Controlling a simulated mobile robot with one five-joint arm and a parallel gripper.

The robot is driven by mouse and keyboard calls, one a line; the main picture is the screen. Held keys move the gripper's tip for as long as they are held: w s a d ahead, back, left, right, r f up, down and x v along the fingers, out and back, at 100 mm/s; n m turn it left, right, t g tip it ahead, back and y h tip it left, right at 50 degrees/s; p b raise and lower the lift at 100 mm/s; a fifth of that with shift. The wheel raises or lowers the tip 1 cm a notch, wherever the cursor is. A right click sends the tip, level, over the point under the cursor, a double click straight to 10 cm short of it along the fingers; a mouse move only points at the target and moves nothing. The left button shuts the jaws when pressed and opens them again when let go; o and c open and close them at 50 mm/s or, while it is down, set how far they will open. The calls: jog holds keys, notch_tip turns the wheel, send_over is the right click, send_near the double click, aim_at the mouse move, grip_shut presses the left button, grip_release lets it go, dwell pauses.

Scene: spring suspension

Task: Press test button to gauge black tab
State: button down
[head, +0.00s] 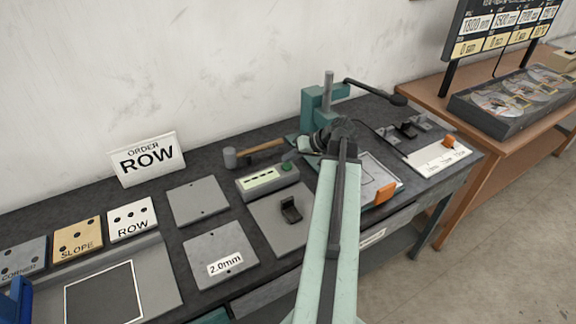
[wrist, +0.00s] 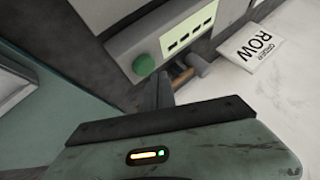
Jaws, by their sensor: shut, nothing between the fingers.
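The test box (head: 267,179) is a grey unit with a pale green panel and a round green test button (head: 287,167) at its right end. In the wrist view the green button (wrist: 144,65) is large, just beyond my gripper's fingertips (wrist: 164,88). A gap seems to show between them, but I cannot tell contact for sure. The black tab (head: 291,208) stands on a grey plate (head: 263,221) in front of the box; it is not visible in the wrist view. My gripper (head: 318,143) is shut and empty, behind and right of the button in the head view.
A hammer (head: 255,153) lies behind the box. A green press (head: 320,107) with a black lever stands at the back. An orange-handled clipboard-like plate (head: 380,190) lies right of my arm. Grey plates, label tiles and a ROW sign (head: 148,158) occupy the left.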

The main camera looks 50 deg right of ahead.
aim_at(289, 166)
dwell(0.3)
jog(key=shift+f+b, duration=0.45)
jog(key=shift+f+b, duration=0.45)
dwell(0.6)
jog(key=shift+r, duration=0.1)
jog(key=shift+r+p, duration=0.8)
jog(key=shift+p, duration=0.1)
notch_tip(289, 166, up, 5)
jog(key=p, duration=0.5)
jog(key=shift+r, duration=0.1)
jog(key=shift+w, duration=0.1)
dwell(0.3)
